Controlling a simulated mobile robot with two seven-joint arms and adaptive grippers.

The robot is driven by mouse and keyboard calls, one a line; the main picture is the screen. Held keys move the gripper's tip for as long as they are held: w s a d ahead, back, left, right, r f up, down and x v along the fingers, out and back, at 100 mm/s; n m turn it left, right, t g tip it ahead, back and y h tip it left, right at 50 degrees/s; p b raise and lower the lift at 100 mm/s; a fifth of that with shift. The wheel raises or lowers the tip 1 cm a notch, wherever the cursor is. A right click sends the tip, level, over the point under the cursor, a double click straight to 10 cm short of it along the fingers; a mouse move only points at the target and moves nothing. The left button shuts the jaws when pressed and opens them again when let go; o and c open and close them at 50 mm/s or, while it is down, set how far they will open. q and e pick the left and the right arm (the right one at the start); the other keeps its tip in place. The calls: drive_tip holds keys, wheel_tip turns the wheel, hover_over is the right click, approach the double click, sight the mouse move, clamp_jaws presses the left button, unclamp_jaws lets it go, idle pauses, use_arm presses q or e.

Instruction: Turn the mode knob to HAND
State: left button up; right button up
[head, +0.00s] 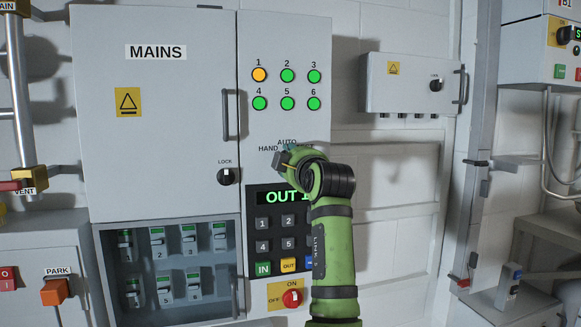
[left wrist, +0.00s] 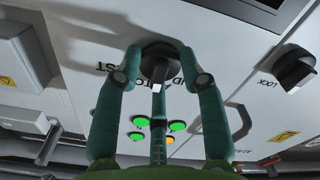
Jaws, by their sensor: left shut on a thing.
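The mode knob (left wrist: 158,62) is a black knob with a white pointer mark, on the grey panel under the AUTO and HAND lettering. In the left wrist view its white mark points down the picture, towards the lamps, and appears to face AUTO. The lettering around it is partly covered. My left gripper (left wrist: 160,52) is shut on the knob, with one green finger on each side and a third below it. In the head view, my left gripper (head: 287,160) is at the panel below the lamps and hides the knob. My right gripper is not in view.
The black LOCK knob (head: 227,176) is left of the mode knob. A keypad (head: 264,222) and a red OFF/ON knob (head: 292,298) sit below. Signal lamps (head: 287,76) are above, one yellow and several green. A small grey box (head: 400,84) is at the right.

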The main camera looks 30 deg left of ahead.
use_arm(q)
drive_tip(key=n, duration=1)
drive_tip(key=shift+w+d+f+b, duration=0.1)
drive_tip(key=shift+f+b, duration=0.1)
drive_tip(key=shift+b, duration=0.15)
drive_tip(key=shift+n, duration=0.3)
drive_tip(key=shift+r, duration=0.15)
drive_tip(key=o, duration=1.1)
drive_tip(key=shift+w, duration=0.15)
drive_tip(key=v, duration=1.2)
